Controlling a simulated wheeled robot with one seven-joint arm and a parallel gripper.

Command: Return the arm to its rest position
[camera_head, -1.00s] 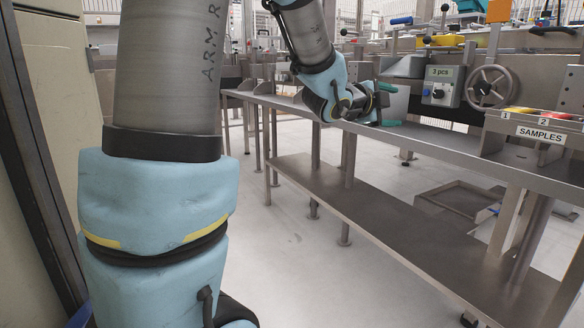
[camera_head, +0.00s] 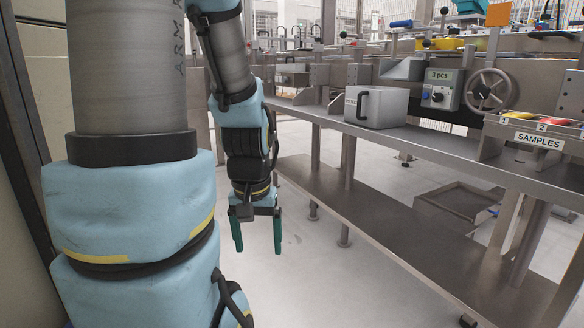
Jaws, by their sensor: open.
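My gripper (camera_head: 258,236) hangs at the end of my arm, left of the metal bench. Its two green fingers point down and stand apart, with nothing between them. It is over the open floor, clear of the bench edge. My upper arm fills the left side of the view.
The metal bench (camera_head: 430,146) runs along the right, with a lower shelf (camera_head: 400,218). A grey box with a black handle (camera_head: 384,108) stands on it, near a "3 pcs" control box (camera_head: 438,90), a handwheel (camera_head: 487,90) and the SAMPLES tray (camera_head: 537,139). The floor (camera_head: 320,270) below is clear.

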